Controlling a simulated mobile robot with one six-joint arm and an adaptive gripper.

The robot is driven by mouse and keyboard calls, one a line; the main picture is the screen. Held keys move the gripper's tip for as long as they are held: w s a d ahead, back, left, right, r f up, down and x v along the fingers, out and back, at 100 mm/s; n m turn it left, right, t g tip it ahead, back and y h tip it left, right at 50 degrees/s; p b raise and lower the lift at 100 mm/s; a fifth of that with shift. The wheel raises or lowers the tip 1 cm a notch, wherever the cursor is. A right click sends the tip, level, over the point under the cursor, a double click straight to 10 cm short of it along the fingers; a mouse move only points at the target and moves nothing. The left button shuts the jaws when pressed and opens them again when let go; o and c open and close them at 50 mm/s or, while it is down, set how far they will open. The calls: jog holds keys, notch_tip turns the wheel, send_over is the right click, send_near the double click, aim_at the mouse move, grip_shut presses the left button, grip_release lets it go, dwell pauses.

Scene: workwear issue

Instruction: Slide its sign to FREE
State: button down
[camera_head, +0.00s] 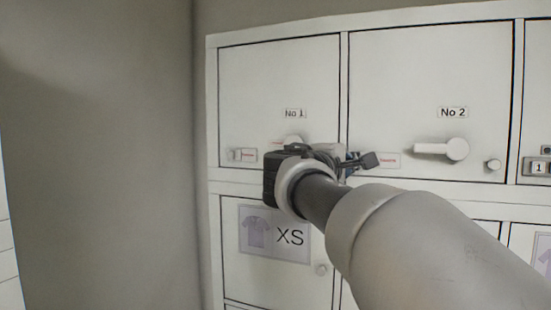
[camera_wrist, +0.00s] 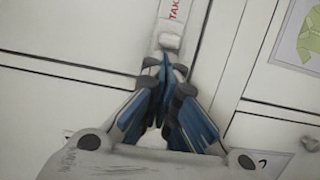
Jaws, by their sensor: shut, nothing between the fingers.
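The sign of locker No 2 (camera_head: 387,161) is a small white strip with red lettering at the lower left of its door. In the wrist view the sign (camera_wrist: 176,12) shows red letters reading "TAK", cut off by the picture's edge. A pale slider knob (camera_wrist: 170,42) sits at its near end. My gripper (camera_wrist: 166,66) is shut and empty, its blue-padded fingertips together just below the knob in that view. I cannot tell whether they touch it. In the head view my gripper (camera_head: 352,158) is at the sign's left end, partly hidden by my arm.
An XS card (camera_head: 275,232) is on the door below. A grey wall (camera_head: 100,150) stands left.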

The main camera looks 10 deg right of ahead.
jog(key=s+d+b, duration=0.1)
jog(key=d, duration=0.1)
jog(key=s+d+b, duration=0.1)
jog(key=shift+s+d, duration=0.3)
jog(key=shift+d, duration=0.1)
